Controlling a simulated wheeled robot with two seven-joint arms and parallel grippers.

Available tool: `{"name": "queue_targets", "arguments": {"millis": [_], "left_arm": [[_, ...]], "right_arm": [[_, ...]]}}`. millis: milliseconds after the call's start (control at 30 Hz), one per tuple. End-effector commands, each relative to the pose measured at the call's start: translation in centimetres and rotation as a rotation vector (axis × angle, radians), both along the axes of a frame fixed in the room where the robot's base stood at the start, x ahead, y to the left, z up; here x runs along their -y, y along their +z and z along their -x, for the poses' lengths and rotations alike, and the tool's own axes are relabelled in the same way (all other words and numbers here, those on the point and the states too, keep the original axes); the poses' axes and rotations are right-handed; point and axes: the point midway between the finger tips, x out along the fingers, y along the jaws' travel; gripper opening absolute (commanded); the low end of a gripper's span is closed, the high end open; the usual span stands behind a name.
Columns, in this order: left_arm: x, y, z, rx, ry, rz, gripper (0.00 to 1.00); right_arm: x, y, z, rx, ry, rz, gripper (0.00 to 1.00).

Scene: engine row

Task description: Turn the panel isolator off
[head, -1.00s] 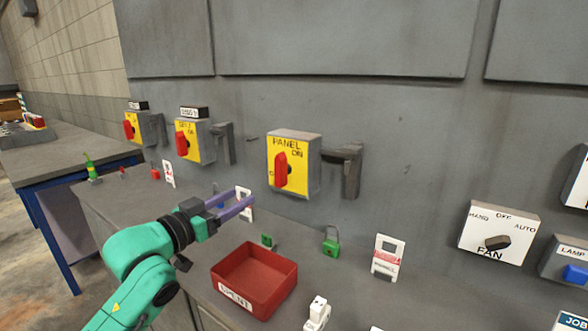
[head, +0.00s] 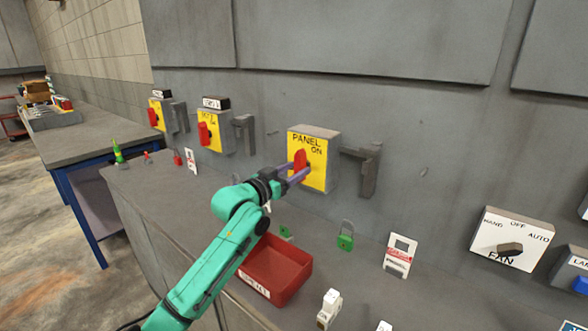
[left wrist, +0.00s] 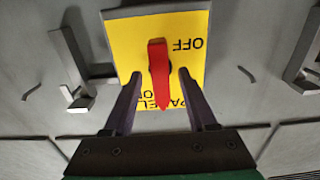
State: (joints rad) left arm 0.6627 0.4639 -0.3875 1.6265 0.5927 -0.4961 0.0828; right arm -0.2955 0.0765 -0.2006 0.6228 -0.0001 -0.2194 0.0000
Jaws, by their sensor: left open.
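The panel isolator (head: 318,178) is a grey box with a yellow face marked PANEL and ON, fixed to the wall in the head view. Its red handle (head: 300,160) stands upright. In the left wrist view the yellow face (left wrist: 190,75) appears upside down, with OFF at its upper right and the red handle (left wrist: 159,70) pointing at the ON lettering. My left gripper (head: 298,174) is open at the isolator, its two purple fingers (left wrist: 157,98) on either side of the handle's lower part in the wrist view, with gaps. My right gripper is out of view.
A grey bracket (head: 366,170) juts from the wall right of the isolator. Two similar isolators (head: 212,132) (head: 158,114) hang to the left. A red bin (head: 276,268), green padlock (head: 345,238) and tag (head: 399,256) are on the counter below. A FAN switch (head: 508,242) is at right.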

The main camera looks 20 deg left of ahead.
Motion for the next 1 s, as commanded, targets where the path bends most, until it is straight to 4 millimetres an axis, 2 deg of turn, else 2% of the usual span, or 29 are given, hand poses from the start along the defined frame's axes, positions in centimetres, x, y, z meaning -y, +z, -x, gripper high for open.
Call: {"name": "queue_targets", "arguments": {"millis": [67, 100, 233, 667, 1000], "left_arm": [[0.0, -0.1, 0.0, 0.0, 0.0, 0.0, 0.57], [0.0, -0.1, 0.0, 0.0, 0.0, 0.001, 0.5], [-0.1, -0.1, 0.0, -0.001, 0.001, 0.001, 0.0], [-0.1, 0.1, 0.0, -0.018, 0.0, 0.043, 0.0], [-0.1, 0.3, 0.0, -0.099, 0.0, 0.244, 0.0]], "right_arm": [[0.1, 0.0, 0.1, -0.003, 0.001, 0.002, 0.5], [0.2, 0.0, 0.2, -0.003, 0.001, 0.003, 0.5], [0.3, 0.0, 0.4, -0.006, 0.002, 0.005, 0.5], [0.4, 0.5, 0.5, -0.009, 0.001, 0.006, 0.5], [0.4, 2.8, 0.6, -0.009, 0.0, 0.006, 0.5]]}}
